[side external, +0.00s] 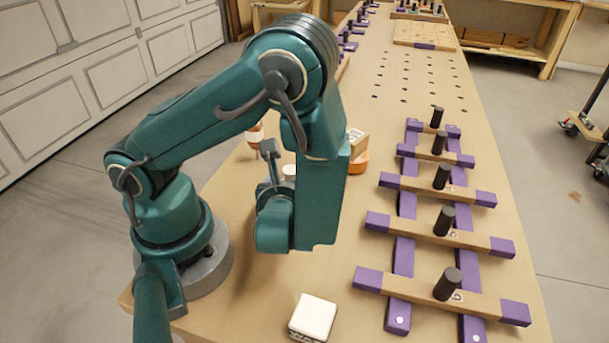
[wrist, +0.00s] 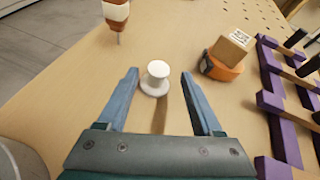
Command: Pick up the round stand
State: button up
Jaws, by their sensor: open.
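The round stand (wrist: 155,84) is a small white piece with a wide round base and a narrower top. In the wrist view it stands upright on the bench, just beyond and between the fingertips of my gripper (wrist: 160,74). In the side view only a bit of the white stand (side external: 289,171) shows beside my arm. My gripper (side external: 268,165) is partly hidden there by my own wrist.
A wooden block (wrist: 233,45) on an orange item (wrist: 222,68) stands right of the stand. An orange and white bottle-like tool (wrist: 116,14) is at the back left. A purple-ended wooden rack with dark pegs (side external: 442,218) fills the right side. A white box (side external: 314,315) lies in front.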

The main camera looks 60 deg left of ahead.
jog(key=shift+s+d+f+m+t, duration=0.15)
jog(key=shift+s+f+m+t, duration=0.2)
jog(key=shift+f+m, duration=0.45)
jog(key=shift+x, duration=2.4)
jog(key=shift+r, duration=0.1)
grip_shut()
